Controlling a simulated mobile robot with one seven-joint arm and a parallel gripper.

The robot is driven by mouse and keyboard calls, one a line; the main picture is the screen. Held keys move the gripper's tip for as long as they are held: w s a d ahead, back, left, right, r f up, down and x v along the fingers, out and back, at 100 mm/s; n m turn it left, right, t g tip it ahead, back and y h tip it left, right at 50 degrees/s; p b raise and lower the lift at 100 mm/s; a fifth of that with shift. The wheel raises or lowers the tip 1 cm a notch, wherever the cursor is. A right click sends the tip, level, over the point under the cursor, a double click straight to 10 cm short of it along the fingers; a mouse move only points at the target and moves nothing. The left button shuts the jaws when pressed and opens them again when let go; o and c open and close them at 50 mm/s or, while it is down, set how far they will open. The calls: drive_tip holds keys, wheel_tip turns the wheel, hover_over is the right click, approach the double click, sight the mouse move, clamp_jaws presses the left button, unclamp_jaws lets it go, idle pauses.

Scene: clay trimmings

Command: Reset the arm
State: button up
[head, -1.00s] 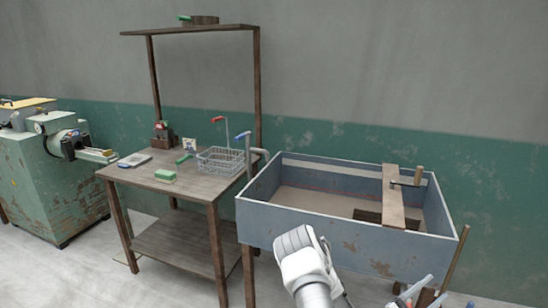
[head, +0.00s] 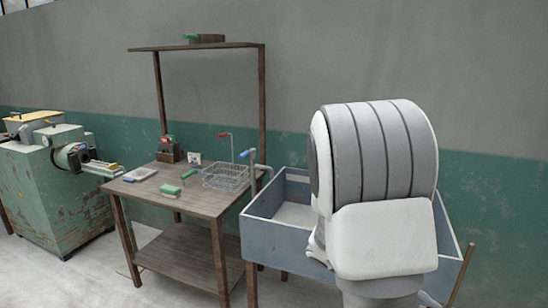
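My arm stands upright in the right half of the head view, large and close to the camera. Its white and grey links cover much of the blue-grey sink trough (head: 270,233). My gripper is not visible, so its fingers and anything in them cannot be seen.
A wooden workbench (head: 190,200) left of the trough holds a wire basket (head: 228,176), a green-topped block (head: 169,190) and other small things. A worn green machine (head: 50,190) stands far left. Bare floor shows between machine and bench.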

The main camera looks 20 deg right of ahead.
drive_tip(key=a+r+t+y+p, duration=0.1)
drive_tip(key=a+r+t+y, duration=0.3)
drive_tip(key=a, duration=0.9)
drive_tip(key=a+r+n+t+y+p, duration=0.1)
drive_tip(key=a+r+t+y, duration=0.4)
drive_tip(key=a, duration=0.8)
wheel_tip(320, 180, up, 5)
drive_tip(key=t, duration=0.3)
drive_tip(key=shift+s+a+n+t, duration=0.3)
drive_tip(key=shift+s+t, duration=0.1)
